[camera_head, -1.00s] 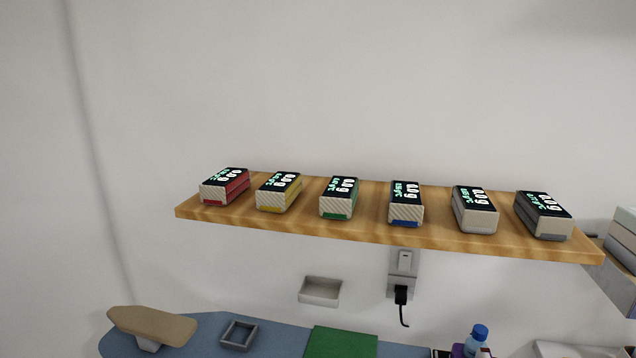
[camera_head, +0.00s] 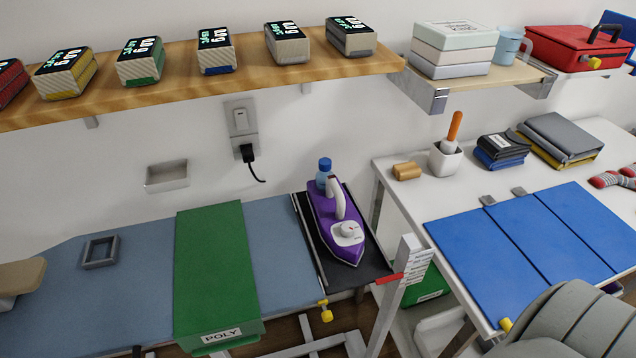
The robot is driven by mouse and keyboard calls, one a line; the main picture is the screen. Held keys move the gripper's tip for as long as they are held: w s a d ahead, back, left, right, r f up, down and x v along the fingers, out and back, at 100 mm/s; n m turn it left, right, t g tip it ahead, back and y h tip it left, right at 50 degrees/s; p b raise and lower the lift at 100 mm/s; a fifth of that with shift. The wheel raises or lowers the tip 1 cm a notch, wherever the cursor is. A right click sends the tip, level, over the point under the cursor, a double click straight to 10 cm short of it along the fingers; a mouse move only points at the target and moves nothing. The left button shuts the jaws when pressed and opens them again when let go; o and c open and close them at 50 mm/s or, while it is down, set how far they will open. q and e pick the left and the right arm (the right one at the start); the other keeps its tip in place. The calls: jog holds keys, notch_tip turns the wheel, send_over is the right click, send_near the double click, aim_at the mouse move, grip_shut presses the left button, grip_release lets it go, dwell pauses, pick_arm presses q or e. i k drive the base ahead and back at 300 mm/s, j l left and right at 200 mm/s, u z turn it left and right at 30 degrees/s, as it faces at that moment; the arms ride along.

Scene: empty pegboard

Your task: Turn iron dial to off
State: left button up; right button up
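The purple iron (camera_head: 334,222) rests on a dark pad (camera_head: 361,265) at the right end of the blue ironing board (camera_head: 285,262). Its white-grey dial (camera_head: 347,231) sits on top, toward the front end of the iron, in front of the pale handle. The dial's markings are too small to read, so its setting cannot be told. Neither of my grippers shows in the head view.
A black plug with a cord (camera_head: 247,153) sits in the wall socket. A wooden shelf (camera_head: 190,68) with several boxes hangs above. A white table (camera_head: 411,193) with blue panels (camera_head: 530,245) stands right.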

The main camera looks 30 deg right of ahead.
aim_at(347, 228)
jog(key=l+z, duration=0.15)
jog(key=z, duration=0.35)
jog(key=k+l+z, duration=0.1)
jog(key=z, duration=0.35)
